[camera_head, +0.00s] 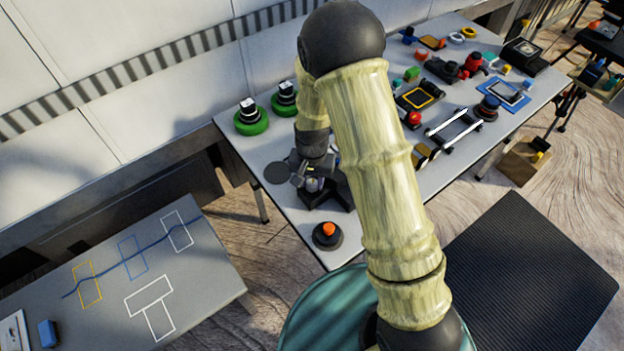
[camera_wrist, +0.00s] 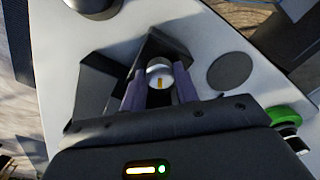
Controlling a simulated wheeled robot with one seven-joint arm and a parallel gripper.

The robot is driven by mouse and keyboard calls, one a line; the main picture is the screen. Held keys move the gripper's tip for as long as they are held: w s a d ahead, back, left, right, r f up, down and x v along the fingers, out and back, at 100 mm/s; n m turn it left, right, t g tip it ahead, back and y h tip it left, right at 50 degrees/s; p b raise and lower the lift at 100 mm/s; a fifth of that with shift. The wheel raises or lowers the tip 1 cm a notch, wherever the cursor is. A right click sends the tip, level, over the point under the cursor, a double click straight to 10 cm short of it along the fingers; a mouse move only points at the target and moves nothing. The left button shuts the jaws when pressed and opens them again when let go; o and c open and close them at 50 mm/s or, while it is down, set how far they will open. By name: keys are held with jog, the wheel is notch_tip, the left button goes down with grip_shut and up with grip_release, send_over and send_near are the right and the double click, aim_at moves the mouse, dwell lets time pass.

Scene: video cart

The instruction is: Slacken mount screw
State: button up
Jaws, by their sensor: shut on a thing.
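The mount screw (camera_wrist: 160,72) shows in the wrist view as a pale round head with a small yellow-orange mark. It sits between the two purple-grey fingers of my gripper (camera_wrist: 159,84), which are shut on its sides. A black angular mount (camera_wrist: 168,46) stands around and behind it on the light table. In the head view my gripper (camera_head: 311,180) is down at the near left part of the table, beside the black mount (camera_head: 338,194). My fingers and wrist hide part of the screw and mount there.
A flat dark disc (camera_head: 279,173) lies left of the gripper. An orange-topped black button (camera_head: 327,234) stands near the table's front corner. Two green-based knobs (camera_head: 251,120) (camera_head: 286,97) are at the back left. Several devices crowd the table's right half. My arm crosses the middle of the head view.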

jog(key=shift+n, duration=0.5)
jog(key=n, duration=1.2)
jog(key=shift+n, duration=0.4)
jog(key=n+p, duration=0.1)
jog(key=n, duration=0.3)
jog(key=shift+r, duration=0.1)
jog(key=shift+n+p, duration=0.65)
jog(key=shift+n, duration=1.35)
jog(key=o, duration=1)
